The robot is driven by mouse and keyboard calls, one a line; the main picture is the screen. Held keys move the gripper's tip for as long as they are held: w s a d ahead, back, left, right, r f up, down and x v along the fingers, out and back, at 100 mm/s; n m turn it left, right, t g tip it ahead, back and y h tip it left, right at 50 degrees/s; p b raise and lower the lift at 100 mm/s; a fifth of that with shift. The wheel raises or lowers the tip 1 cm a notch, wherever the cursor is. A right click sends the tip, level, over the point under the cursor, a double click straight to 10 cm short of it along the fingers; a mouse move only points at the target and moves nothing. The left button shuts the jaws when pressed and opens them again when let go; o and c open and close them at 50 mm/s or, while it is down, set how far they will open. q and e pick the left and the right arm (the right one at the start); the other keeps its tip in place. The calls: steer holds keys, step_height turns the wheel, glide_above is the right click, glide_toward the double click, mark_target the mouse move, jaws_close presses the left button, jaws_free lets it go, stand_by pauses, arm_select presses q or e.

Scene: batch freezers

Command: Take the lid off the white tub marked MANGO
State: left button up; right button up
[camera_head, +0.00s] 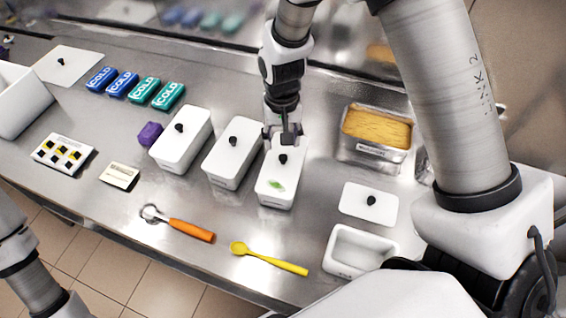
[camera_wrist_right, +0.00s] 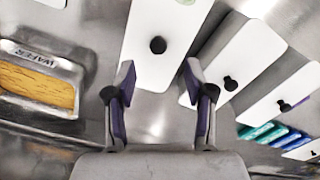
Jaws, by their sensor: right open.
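Three lidded white tubs stand in a row, each with a black knob. The nearest-right tub (camera_head: 268,192) has a green mark on its lid (camera_head: 270,172); no MANGO lettering is readable on any tub. My right gripper (camera_head: 283,136) is open above the far end of that lid. In the right wrist view its fingers (camera_wrist_right: 158,82) are spread and empty, with the lid's knob (camera_wrist_right: 158,45) ahead of them, apart from both. The middle tub (camera_head: 226,165) and left tub (camera_head: 176,150) are also lidded. My left gripper is out of view.
A metal pan of wafers (camera_head: 350,150) stands to the right. A loose lid (camera_head: 350,205) lies behind an open white tub (camera_head: 335,262). An orange-handled scoop (camera_head: 190,229) and a yellow spoon (camera_head: 275,262) lie in front. COLD packs (camera_head: 142,90) lie at the back left.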

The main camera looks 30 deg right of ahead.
mark_target(283, 157)
steer(key=f+p, duration=0.1)
steer(key=f, duration=0.1)
steer(key=f+p, duration=0.1)
steer(key=f, duration=0.1)
steer(key=shift+s+f+p, duration=0.1)
steer(key=shift+s+p, duration=0.2)
steer(key=shift+p, duration=0.05)
step_height(283, 157, down, 3)
steer(key=shift+w+d+r, duration=0.1)
steer(key=shift+w+r, duration=0.05)
steer(key=shift+r, duration=0.05)
steer(key=shift+w+f, duration=0.15)
steer(key=shift+f, duration=0.05)
steer(key=shift+r, duration=0.15)
jaws_close()
